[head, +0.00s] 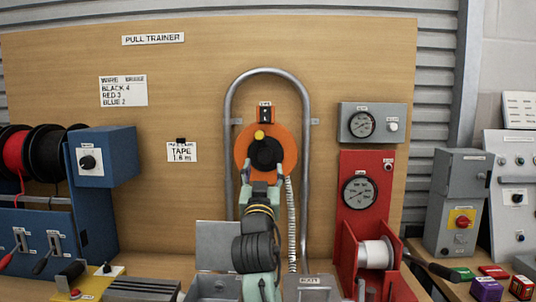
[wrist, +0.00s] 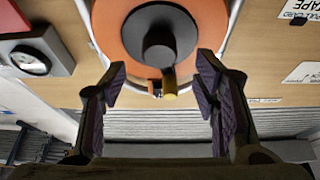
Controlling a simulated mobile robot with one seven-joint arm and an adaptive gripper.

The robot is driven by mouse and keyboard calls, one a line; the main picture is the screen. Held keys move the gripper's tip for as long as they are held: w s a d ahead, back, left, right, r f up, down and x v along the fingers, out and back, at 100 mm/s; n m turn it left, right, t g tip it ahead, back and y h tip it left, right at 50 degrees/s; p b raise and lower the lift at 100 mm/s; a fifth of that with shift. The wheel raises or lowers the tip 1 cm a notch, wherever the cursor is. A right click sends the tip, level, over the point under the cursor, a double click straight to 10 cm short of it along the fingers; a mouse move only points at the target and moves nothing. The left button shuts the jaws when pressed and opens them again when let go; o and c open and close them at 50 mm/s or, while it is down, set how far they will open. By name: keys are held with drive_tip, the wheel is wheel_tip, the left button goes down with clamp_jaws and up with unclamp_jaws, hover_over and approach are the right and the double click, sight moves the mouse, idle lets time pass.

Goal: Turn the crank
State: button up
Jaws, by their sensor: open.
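The crank is an orange disc (head: 287,150) with a black hub (head: 267,154) and a yellow knob (head: 260,135), mounted on the wooden board inside a bent grey pipe. In the head view the knob is at the top of the hub. My gripper (head: 265,172) is in front of the disc's lower part, fingers apart. In the wrist view the orange disc (wrist: 112,30) and black hub (wrist: 158,48) are ahead of my open gripper (wrist: 162,75). The yellow knob (wrist: 170,86) appears between the fingers, nearer the right one. Nothing is held. I cannot tell the depth gap.
The grey pipe (head: 227,130) arches around the disc. A pale ribbed hose (head: 291,225) hangs right of my arm. A red panel (head: 347,222) with a gauge and a white spool (head: 376,254) stands at right. Blue boxes and wire reels (head: 47,150) are at left.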

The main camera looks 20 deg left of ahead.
sight(265, 158)
drive_tip(key=p+x, duration=0.1)
drive_tip(key=x, duration=0.3)
drive_tip(key=shift+w+r, duration=0.15)
drive_tip(key=shift+r, duration=0.1)
drive_tip(key=shift+w+a+r+p, duration=0.1)
drive_tip(key=shift+w+a+p, duration=0.2)
drive_tip(key=shift+w, duration=0.35)
drive_tip(key=shift+d, duration=0.1)
drive_tip(key=shift+c, duration=0.2)
clamp_jaws()
